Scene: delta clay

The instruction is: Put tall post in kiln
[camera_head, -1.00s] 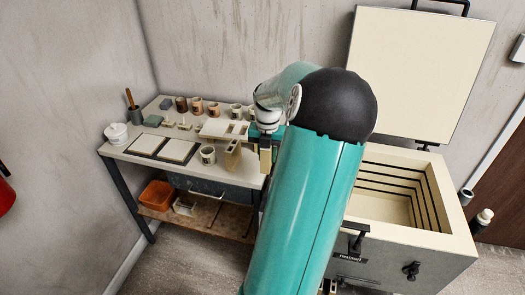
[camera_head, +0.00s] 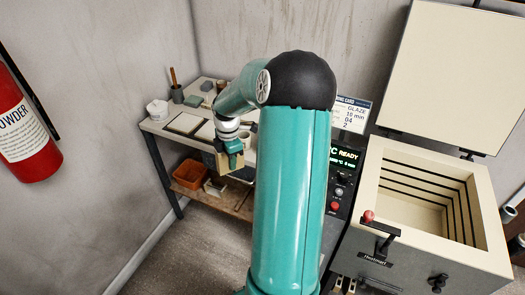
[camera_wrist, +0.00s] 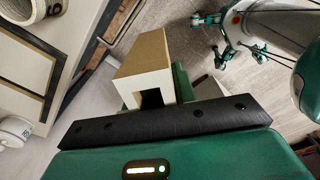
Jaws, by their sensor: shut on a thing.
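My gripper (camera_head: 232,163) is shut on the tall post, a cream block with a tan face. The tall post (camera_wrist: 147,62) sticks out from between the green fingers in the wrist view, with a dark square opening at its near end. In the head view a little of the post (camera_head: 222,162) shows beside the fingers, at the front edge of the work table. The kiln (camera_head: 385,268) stands at the right with its cream lid (camera_head: 445,70) raised. Its chamber (camera_head: 410,208) is open from above, and the part I see is empty.
The table (camera_head: 160,127) holds dark-framed shelves (camera_head: 185,123), a white tub (camera_head: 157,110) and mugs. An orange bin (camera_head: 190,174) is below. A lit control panel (camera_head: 343,165) and a sign (camera_head: 350,115) stand between arm and kiln. A red extinguisher (camera_head: 25,135) hangs at left.

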